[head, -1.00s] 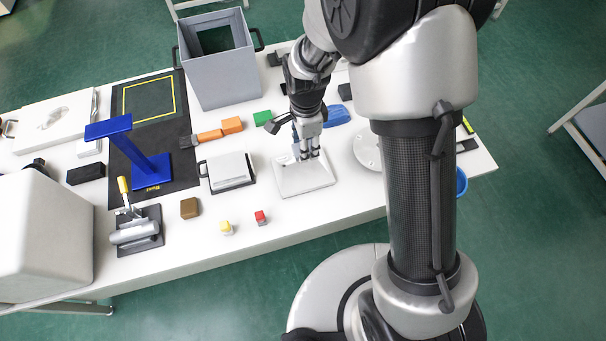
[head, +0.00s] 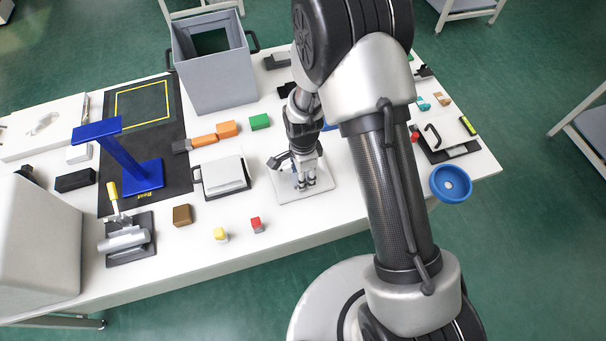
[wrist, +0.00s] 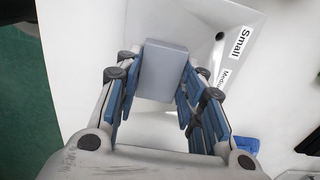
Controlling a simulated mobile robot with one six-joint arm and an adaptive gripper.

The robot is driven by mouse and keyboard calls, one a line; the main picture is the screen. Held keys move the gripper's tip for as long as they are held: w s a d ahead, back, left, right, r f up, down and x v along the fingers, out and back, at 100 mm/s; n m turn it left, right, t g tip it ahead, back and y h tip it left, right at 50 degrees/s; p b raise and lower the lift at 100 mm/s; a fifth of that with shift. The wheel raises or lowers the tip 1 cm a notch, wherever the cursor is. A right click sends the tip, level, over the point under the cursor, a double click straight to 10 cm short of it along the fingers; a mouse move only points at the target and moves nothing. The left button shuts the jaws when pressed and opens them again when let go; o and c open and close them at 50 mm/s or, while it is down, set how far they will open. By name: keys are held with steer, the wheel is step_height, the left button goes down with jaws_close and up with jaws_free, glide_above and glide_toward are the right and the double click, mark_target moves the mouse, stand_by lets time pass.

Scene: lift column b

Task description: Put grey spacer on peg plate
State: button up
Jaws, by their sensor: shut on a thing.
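The grey spacer (wrist: 163,70) is a plain grey block held between my gripper's blue-padded fingers in the wrist view. My gripper (head: 305,187) is shut on it over the pale peg plate (head: 325,197). The plate also shows in the wrist view (wrist: 195,22), with "Small" and a second, partly hidden label on it. A small dark round spot shows on the plate beside the spacer. The spacer's underside is hidden, so I cannot tell whether it touches the plate. Pegs cannot be made out clearly.
A silver-lidded device (head: 224,177) stands just left of the plate. A red block (head: 257,225) and a yellow block (head: 220,235) lie near the front edge. A blue bowl (head: 450,184) is at the right edge. A tall grey bin (head: 215,75) stands behind.

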steer(key=o, duration=0.6)
steer(key=shift+f, duration=0.15)
steer(key=o, duration=0.5)
steer(key=shift+c, duration=0.2)
step_height(320, 180, up, 13)
steer(key=p, duration=0.4)
steer(key=shift+f, duration=0.2)
